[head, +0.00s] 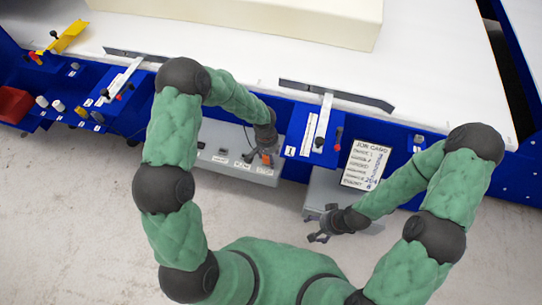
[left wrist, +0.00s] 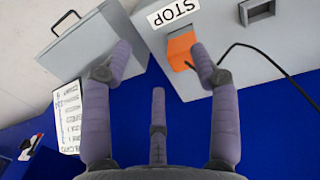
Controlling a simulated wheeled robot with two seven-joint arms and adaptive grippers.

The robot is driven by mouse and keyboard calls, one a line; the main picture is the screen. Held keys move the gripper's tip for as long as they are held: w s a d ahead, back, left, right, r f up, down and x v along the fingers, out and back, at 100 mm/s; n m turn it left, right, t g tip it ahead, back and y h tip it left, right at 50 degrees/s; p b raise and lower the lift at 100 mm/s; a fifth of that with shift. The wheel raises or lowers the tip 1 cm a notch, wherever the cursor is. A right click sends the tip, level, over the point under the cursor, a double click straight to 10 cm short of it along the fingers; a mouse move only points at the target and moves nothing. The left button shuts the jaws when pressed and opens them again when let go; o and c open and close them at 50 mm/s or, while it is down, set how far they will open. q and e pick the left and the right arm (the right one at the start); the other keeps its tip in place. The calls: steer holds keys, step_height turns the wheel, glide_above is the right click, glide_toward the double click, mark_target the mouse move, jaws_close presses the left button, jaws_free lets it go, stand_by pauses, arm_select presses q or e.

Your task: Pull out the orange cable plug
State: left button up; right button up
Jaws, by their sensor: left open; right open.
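The orange cable plug (left wrist: 181,50) sits against the grey panel (left wrist: 225,35) beside the STOP label, in the left wrist view. It is a small orange spot in the head view (head: 266,158). My left gripper (left wrist: 162,62) is open with its fingers spread. The plug shows between the fingertips, nearer the right-hand finger, which partly overlaps it. I cannot tell whether they touch. A black cable (left wrist: 245,46) runs from behind that finger to the right. In the head view my left gripper (head: 268,149) is at the panel. My right gripper (head: 325,229) is open and empty, low right of the panel.
A grey box with a handle (left wrist: 92,52) stands beside the panel. The blue bench (head: 405,140) carries a label sheet (head: 366,164) and a red-handled lever. A large cream foam block (head: 290,18) lies on the white tabletop (head: 430,70). The floor in front is clear.

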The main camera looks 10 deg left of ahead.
mark_target(267, 157)
arm_select(q)
steer(key=shift+y, duration=0.5)
steer(key=r, duration=0.1)
steer(key=w+a+r, duration=0.1)
steer(key=w, duration=0.1)
steer(key=shift+w+a+r, duration=0.25)
steer(key=shift+r, duration=0.15)
steer(key=shift+f, duration=0.2)
step_height(267, 157, down, 8)
steer(key=b, duration=0.5)
steer(key=shift+f+b, duration=0.4)
steer(key=shift+b, duration=0.25)
stand_by(0.4)
